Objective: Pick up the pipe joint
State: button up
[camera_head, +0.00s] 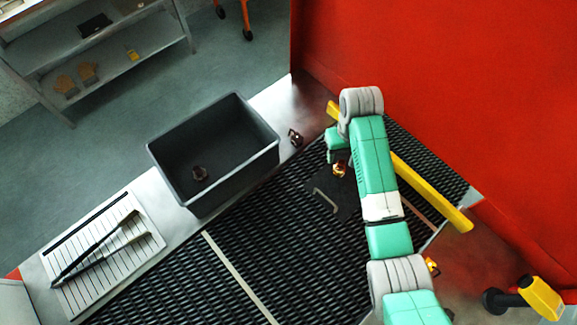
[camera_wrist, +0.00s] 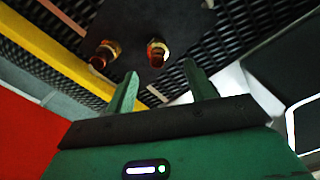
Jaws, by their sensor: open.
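Two brass-and-copper fittings, which look like pipe joints, show in the wrist view: one at left (camera_wrist: 105,54) and one near the middle (camera_wrist: 157,52). They sit on or by a dark flat plate (camera_wrist: 180,30). My gripper (camera_wrist: 160,88) is open and empty, its two green fingers apart, with the middle fitting beyond the gap between them. In the head view one brass fitting (camera_head: 340,169) shows just below my green wrist, over the mesh belt (camera_head: 265,235). My fingers are hidden there by the arm.
A dark grey bin (camera_head: 272,148) stands left of the belt with a small dark fitting (camera_head: 200,173) inside. Another dark fitting (camera_head: 295,137) lies on the metal ledge. A yellow rail (camera_head: 430,193) and red wall (camera_head: 440,80) bound the right. A slatted tray (camera_head: 140,250) lies lower left.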

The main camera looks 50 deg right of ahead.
aim_at(342, 162)
jog(key=shift+s, duration=0.15)
jog(key=shift+s+d+f, duration=0.1)
jog(key=shift+f, duration=0.8)
notch_tip(342, 162, down, 6)
jog(key=shift+r, duration=0.1)
grip_shut()
jog(key=shift+r, duration=0.1)
